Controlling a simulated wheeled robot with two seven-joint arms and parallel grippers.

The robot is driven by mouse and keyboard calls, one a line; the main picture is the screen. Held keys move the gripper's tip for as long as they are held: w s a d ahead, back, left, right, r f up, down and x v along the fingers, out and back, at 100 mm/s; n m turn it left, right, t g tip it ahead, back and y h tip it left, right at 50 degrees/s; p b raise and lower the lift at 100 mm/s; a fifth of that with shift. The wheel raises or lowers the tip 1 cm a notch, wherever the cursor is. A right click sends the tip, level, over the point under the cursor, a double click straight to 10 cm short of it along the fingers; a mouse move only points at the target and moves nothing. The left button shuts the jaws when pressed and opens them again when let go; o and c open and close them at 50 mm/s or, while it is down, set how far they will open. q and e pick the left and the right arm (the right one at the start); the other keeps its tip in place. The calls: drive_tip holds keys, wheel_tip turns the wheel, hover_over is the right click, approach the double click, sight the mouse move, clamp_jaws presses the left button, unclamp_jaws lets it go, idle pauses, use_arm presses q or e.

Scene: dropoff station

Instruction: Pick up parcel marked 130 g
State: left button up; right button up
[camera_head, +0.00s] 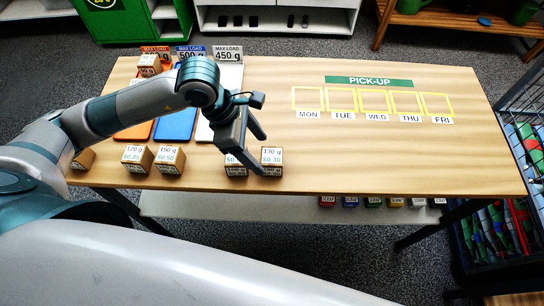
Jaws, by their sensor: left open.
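The parcel marked 130 g (271,156) is a small brown box with a white label, near the table's front edge. My left gripper (258,152) hangs over this spot, its fingers pointing down and apart. One finger is in front of or beside the 130 g parcel; I cannot tell whether it touches. Another brown parcel (236,170) sits just to its left, its label partly hidden by the gripper. My right gripper is not in view.
Parcels marked 120 g (136,167) and 150 g (168,167) stand further left on the wooden table (370,155). Orange, blue and white trays (173,121) lie behind my left arm, under max-load signs. Yellow pick-up squares (374,101) are empty. The table's right half is clear.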

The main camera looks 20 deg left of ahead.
sight(268, 155)
use_arm(q)
drive_tip(key=shift+d+f, duration=0.2)
drive_tip(key=shift+f, duration=0.3)
drive_tip(key=shift+w+d+f+p, duration=0.15)
drive_tip(key=shift+d+f+p, duration=0.05)
drive_tip(key=shift+d+p, duration=0.25)
drive_tip(key=p+x, duration=0.1)
drive_tip(key=x, duration=0.1)
drive_tip(key=p+x, duration=0.1)
drive_tip(key=x, duration=0.1)
drive_tip(key=shift+w+d+r, duration=0.1)
drive_tip(key=shift+d+r, duration=0.1)
drive_tip(key=shift+d, duration=0.1)
drive_tip(key=shift+d+f, duration=0.1)
drive_tip(key=shift+f, duration=0.15)
drive_tip(key=shift+c, duration=0.6)
drive_tip(key=c, duration=1.1)
